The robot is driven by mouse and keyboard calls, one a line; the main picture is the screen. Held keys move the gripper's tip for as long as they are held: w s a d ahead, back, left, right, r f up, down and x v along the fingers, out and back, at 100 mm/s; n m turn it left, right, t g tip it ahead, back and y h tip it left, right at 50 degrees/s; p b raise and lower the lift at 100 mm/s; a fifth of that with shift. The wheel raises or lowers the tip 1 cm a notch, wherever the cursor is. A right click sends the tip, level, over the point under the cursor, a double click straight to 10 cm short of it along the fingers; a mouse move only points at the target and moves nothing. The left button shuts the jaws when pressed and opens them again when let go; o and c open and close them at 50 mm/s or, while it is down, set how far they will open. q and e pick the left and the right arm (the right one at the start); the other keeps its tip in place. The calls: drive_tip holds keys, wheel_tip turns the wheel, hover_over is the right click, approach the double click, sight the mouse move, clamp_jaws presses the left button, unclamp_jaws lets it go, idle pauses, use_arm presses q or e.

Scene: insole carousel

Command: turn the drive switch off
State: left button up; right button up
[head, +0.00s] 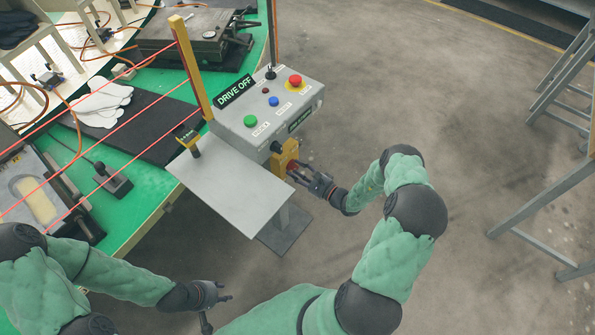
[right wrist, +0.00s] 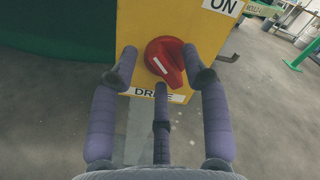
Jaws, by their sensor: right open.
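The drive switch (right wrist: 168,62) is a red rotary knob on a yellow box (head: 284,157). In the right wrist view a "DRIVE" label (right wrist: 157,95) sits below it and an "ON" label (right wrist: 222,5) at the upper right. The knob's white line slants from upper left to lower right. My right gripper (head: 295,171) is open in front of the box, its fingers (right wrist: 162,90) spread to both sides of and below the knob; whether any touches it I cannot tell. My left gripper (head: 218,308) is open and empty at the bottom of the head view, away from the switch.
The grey control box (head: 235,130) carries a "DRIVE OFF" sign (head: 234,92), a red emergency button (head: 295,81), and green and blue buttons. A grey plate (head: 230,185) lies in front of it. Red beams cross the green table (head: 140,190) at left.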

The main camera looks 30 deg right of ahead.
drive_tip(key=shift+s, duration=0.1)
drive_tip(key=v, duration=1.1)
drive_tip(key=shift+s+d, duration=0.15)
drive_tip(key=shift+s, duration=0.25)
